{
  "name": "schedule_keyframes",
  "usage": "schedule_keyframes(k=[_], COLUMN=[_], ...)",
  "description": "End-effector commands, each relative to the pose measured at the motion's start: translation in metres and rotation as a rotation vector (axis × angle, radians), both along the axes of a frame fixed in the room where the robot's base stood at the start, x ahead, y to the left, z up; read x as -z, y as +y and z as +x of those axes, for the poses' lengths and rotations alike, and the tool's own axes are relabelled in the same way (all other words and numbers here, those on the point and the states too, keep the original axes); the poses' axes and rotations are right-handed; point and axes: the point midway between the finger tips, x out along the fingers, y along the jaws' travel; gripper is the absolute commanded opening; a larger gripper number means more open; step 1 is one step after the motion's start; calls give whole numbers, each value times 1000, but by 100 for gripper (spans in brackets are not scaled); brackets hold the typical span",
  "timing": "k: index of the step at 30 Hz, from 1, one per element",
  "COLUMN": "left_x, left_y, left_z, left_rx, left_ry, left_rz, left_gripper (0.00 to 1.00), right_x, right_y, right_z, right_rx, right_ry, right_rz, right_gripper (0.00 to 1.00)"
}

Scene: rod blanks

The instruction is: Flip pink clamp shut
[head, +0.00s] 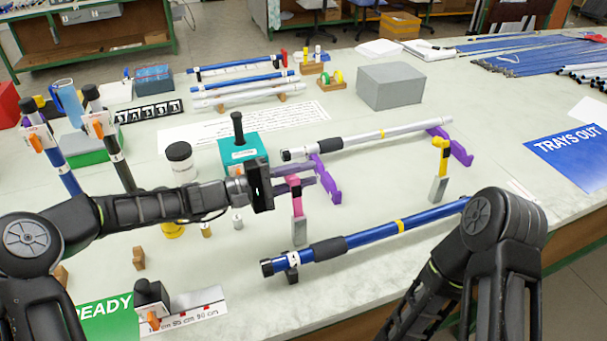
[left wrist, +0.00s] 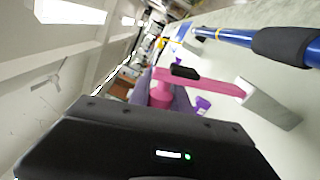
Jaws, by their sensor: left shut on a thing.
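The pink clamp (head: 296,195) stands on a grey block (head: 299,230) behind the blue rod (head: 372,234). My left gripper (head: 300,177) reaches it from the left with its fingers at the clamp's top. In the left wrist view, the pink clamp (left wrist: 215,86) shows as a long pink bar with a black pad, running to its grey block (left wrist: 268,104). A round pink part sits between my fingers (left wrist: 162,95), which are shut on it. The blue rod (left wrist: 230,37) lies beyond. My right gripper is out of view; only my right arm shows at lower right.
A yellow clamp (head: 441,158) stands upright on the right. A white rod (head: 370,139) rests on purple holders (head: 327,180) just behind my left gripper. A teal box (head: 240,150), a jar (head: 180,160) and small weights (head: 238,222) stand near my left arm.

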Motion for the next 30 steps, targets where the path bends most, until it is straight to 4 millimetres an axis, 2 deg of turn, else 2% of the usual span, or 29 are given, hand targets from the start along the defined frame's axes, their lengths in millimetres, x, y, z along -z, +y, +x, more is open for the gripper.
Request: schedule_keyframes(k=[1,4,30], left_x=[0,0,1], left_y=[0,0,0], left_z=[0,0,0], left_rx=[0,0,0], left_ry=[0,0,1], left_rz=[0,1,1], left_gripper=[8,0,0], right_x=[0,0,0], right_y=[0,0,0], right_z=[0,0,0], right_rx=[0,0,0], right_ry=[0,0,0], right_rz=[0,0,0], right_gripper=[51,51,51])
